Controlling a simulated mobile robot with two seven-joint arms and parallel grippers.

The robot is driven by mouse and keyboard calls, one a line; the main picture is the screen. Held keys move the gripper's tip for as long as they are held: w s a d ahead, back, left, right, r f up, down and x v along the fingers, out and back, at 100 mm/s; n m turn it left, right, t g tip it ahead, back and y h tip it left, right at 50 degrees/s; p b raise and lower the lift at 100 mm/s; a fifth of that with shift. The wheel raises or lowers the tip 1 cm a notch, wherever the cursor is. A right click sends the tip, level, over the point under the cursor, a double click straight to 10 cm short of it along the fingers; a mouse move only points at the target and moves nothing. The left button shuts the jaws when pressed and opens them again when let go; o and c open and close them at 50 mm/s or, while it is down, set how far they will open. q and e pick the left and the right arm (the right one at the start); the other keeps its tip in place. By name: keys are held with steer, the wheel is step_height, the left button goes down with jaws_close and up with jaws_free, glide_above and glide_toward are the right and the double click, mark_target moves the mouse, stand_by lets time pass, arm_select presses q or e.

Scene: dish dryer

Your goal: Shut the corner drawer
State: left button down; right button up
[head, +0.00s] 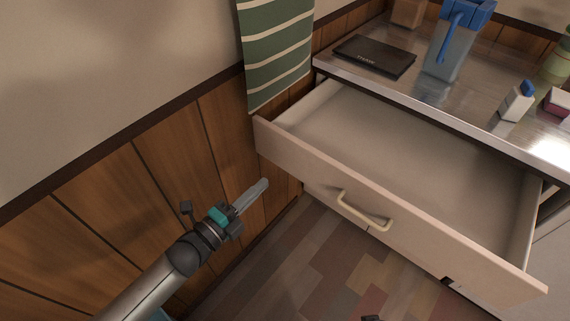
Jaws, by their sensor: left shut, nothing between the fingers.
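The corner drawer (300,149) is pulled well out from under the counter, and its inside looks empty. Its pale front carries a curved cream handle (363,211) near the middle. My left gripper (265,183) is shut and empty, to the left of the handle and apart from the drawer front in the picture. Its fingers point up and to the right. A small dark piece shows at the bottom edge, but I cannot tell what it is. My right gripper does not show clearly.
The metal counter (480,85) above the drawer holds a black flat board (374,55), a blue-topped pitcher (451,50) and a small blue-capped bottle (517,102). A green striped towel (276,50) hangs by the drawer's left end. Wood panelling (100,210) lines the left; patterned floor (320,265) shows below.

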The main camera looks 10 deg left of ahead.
mark_target(295, 155)
arm_select(q)
steer(key=b+x, duration=0.2)
steer(key=x, duration=0.6)
steer(key=shift+w+d+f+b, duration=0.1)
steer(key=shift+w+d+b, duration=0.05)
steer(key=shift+w+b, duration=0.15)
steer(key=shift+x, duration=0.75)
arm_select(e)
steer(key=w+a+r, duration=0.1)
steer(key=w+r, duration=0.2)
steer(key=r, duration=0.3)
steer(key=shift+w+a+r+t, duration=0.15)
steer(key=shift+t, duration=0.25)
arm_select(q)
steer(key=shift+b, duration=0.3)
